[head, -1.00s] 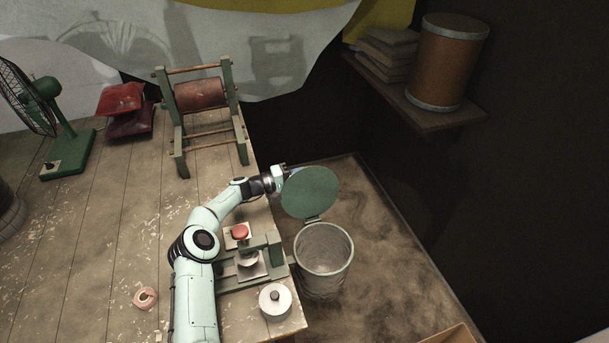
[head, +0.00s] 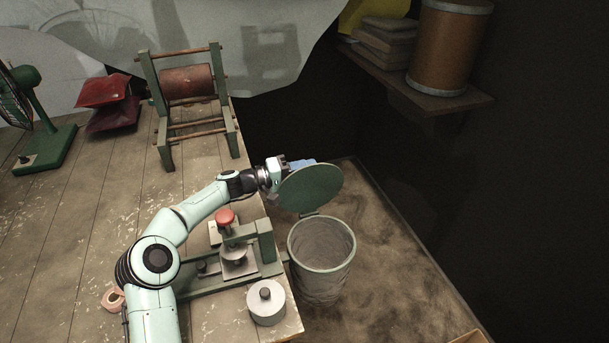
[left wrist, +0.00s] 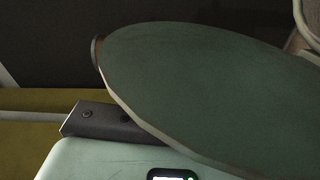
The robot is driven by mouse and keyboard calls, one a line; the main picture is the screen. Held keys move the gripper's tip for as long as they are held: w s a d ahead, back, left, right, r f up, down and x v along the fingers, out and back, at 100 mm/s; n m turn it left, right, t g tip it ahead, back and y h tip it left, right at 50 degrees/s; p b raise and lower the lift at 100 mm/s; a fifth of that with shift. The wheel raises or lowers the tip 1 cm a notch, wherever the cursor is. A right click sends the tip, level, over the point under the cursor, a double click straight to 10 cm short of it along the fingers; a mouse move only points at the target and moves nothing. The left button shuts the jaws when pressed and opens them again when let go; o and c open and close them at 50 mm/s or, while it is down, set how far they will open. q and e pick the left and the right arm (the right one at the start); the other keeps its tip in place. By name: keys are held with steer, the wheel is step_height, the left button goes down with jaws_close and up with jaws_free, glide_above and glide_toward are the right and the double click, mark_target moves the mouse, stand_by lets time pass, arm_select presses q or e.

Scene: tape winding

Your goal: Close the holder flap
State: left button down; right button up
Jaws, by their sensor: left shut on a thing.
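The holder flap (head: 310,189) is a round, dark green disc hinged at the back rim of an open, pale bin-shaped holder (head: 322,285). It stands raised and tilted, and the mouth of the holder is uncovered. My left gripper (head: 303,164) is at the flap's upper far edge and is shut on it; the flap partly hides the fingers. In the left wrist view the flap (left wrist: 210,85) fills much of the picture, with a dark finger (left wrist: 108,122) against its edge. My right gripper is not in view.
The holder stands beside the wooden table (head: 75,230). On the table near it are a green press with a red knob (head: 225,216) and a grey cylinder (head: 266,302). A green frame with a roller (head: 188,82) stands farther back.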

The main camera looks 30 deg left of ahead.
arm_select(q)
steer(key=shift+s+f, duration=0.15)
steer(key=shift+f, duration=0.05)
steer(key=c, duration=1.2)
jaws_free()
steer(key=shift+r, duration=0.1)
steer(key=v, duration=1.3)
steer(key=shift+s, duration=0.15)
